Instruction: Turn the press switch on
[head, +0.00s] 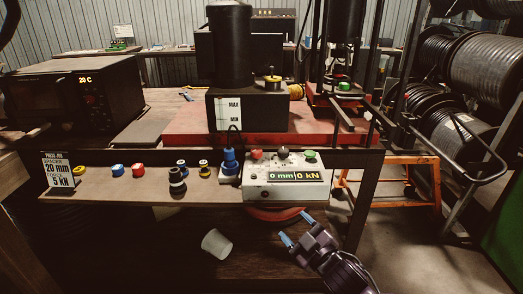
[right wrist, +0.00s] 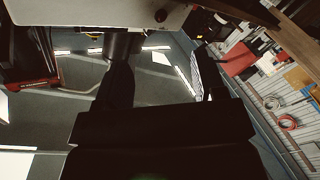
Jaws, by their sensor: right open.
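The press control box (head: 284,192) is a light grey box at the front edge of the bench. On its top are a red button (head: 257,155), a dark knob (head: 283,151) in the middle and a green button (head: 310,155). Its display (head: 294,176) reads 0 mm and 0 kN. I cannot tell the switch's position. My right gripper (head: 296,229) is open and empty, with blue-grey fingertips, in front of and below the box, apart from it. The right wrist view is mostly dark shapes, with a pale surface (right wrist: 85,13) along its top. My left gripper is not in view.
A blue fitting (head: 230,161) stands just left of the box. A white cup (head: 216,243) lies tilted below. The press (head: 248,105) stands behind; hose reels (head: 487,65) and an orange frame (head: 405,187) are right.

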